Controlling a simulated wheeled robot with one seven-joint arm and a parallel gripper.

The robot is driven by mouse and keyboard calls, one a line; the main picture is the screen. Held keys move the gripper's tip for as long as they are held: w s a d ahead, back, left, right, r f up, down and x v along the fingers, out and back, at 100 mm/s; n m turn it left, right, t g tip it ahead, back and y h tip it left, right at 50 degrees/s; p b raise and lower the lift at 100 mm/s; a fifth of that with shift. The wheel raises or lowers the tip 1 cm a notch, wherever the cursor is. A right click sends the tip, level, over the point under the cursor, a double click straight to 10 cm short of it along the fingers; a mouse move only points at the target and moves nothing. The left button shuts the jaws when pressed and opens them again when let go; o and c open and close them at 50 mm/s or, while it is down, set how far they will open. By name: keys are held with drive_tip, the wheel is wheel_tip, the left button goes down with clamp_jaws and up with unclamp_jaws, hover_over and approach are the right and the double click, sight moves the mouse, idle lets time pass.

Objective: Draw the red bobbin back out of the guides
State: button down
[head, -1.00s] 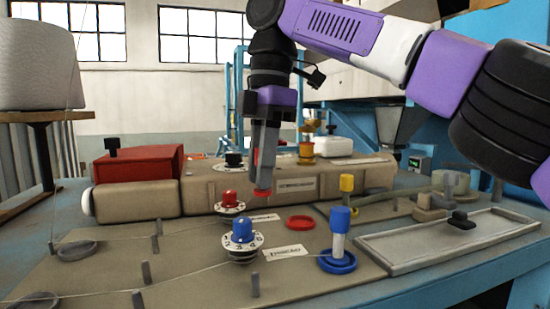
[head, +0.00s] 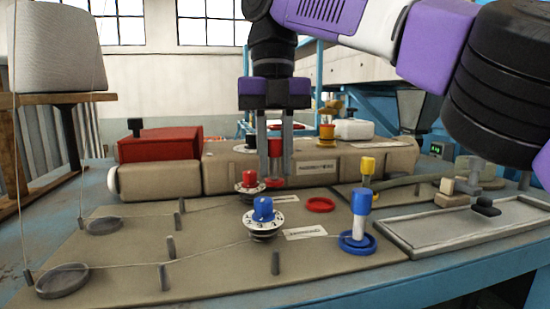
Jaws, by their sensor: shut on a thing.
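The red bobbin (head: 275,148) is upright between the two fingers of my gripper (head: 275,158), which is shut on it. Its wider red foot (head: 274,183) shows at the fingertips, behind and right of the red-capped dial (head: 250,180). The bobbin seems held above the plate, though its exact height is hard to tell. An empty red ring (head: 320,205) lies on the plate to its right. Small grey guide posts (head: 166,278) stand on the plate at the left and front, with pale thread running past them. Thread at the bobbin itself cannot be made out.
A blue-capped dial (head: 263,210) stands in front of my gripper. A blue bobbin (head: 359,215) stands in a blue ring at right, with a yellow bobbin (head: 367,165) behind. A beige sack-like body (head: 225,172) lies behind. A shallow grey tray (head: 440,235) lies at far right.

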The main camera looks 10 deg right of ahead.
sight(273, 181)
drive_tip(key=shift+f, duration=1.65)
drive_tip(key=shift+a+f, duration=0.1)
drive_tip(key=shift+a, duration=3.5)
drive_tip(key=shift+d+r, duration=0.1)
drive_tip(key=shift+r, duration=1.7)
